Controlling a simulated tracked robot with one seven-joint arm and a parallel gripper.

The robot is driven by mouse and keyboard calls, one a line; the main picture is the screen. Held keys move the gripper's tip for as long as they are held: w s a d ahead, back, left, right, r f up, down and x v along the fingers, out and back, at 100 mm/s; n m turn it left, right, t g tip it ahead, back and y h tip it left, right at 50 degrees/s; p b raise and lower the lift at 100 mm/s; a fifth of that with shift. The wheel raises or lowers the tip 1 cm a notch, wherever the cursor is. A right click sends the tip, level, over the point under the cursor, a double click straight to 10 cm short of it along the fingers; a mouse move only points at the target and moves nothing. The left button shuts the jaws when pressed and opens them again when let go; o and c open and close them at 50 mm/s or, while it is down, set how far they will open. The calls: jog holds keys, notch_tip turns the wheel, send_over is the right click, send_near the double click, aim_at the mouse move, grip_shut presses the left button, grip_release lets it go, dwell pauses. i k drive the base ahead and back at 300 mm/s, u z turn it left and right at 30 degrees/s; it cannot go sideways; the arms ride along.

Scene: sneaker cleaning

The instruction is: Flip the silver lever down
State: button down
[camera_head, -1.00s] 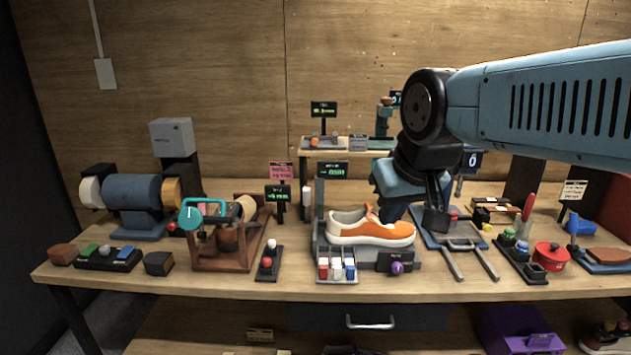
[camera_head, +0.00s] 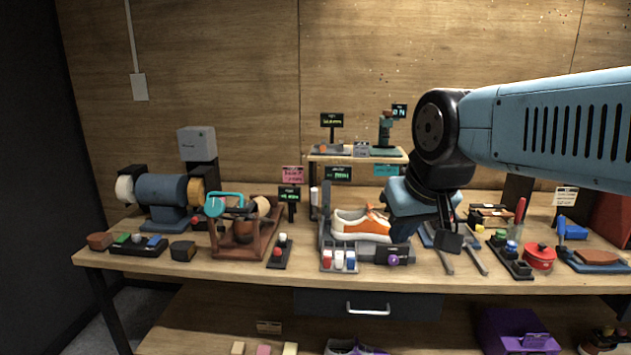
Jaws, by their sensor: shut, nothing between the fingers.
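My gripper (camera_head: 448,242) is shut with nothing in it. It points down in front of a blue-grey device with two grey prongs (camera_head: 475,262) at the table's right-centre, and my wrist covers much of that device. I cannot make out for certain which part is the silver lever. Whether the gripper touches the device cannot be told.
An orange and white sneaker (camera_head: 362,224) sits on a grey stand left of my gripper. A red pot (camera_head: 540,256) and a rack of small bottles (camera_head: 508,254) stand to the right. A drawer with a silver handle (camera_head: 368,310) is below the tabletop.

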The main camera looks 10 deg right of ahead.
aim_at(314, 191)
jog(key=u, duration=0.1)
jog(key=i, duration=0.95)
jog(key=z, duration=0.05)
